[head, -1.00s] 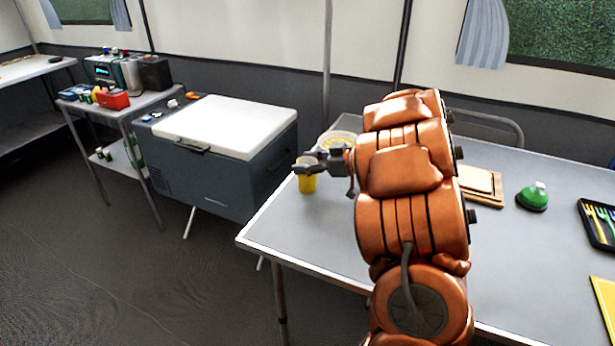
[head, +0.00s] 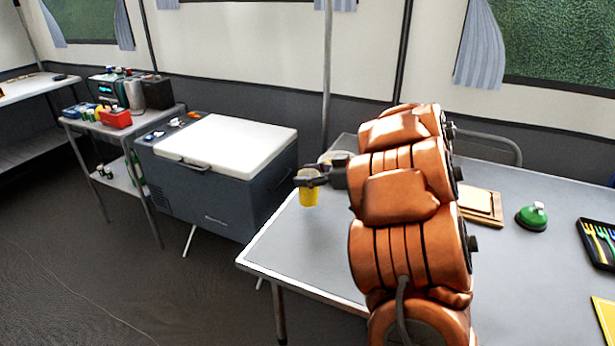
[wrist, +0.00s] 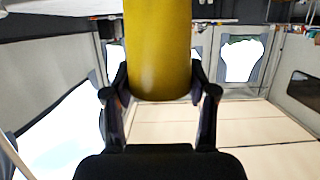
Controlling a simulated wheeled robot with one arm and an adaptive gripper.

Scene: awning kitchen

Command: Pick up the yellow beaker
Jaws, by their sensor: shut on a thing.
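The yellow beaker (head: 308,194) is upright at the left end of the grey table, in my gripper. My gripper (head: 309,179) is shut on the beaker near its upper part. In the wrist view the beaker (wrist: 159,50) fills the top middle, with a finger of my gripper (wrist: 160,92) on each side of it. The beaker appears to be slightly above the tabletop. The gap under it is small and hard to judge.
The grey table (head: 295,240) also bears a bowl (head: 328,157) partly hidden behind my gripper, a wooden board (head: 481,206), a green-topped object (head: 532,216) and a black cutlery tray (head: 598,245). A cooler (head: 225,165) stands left of the table.

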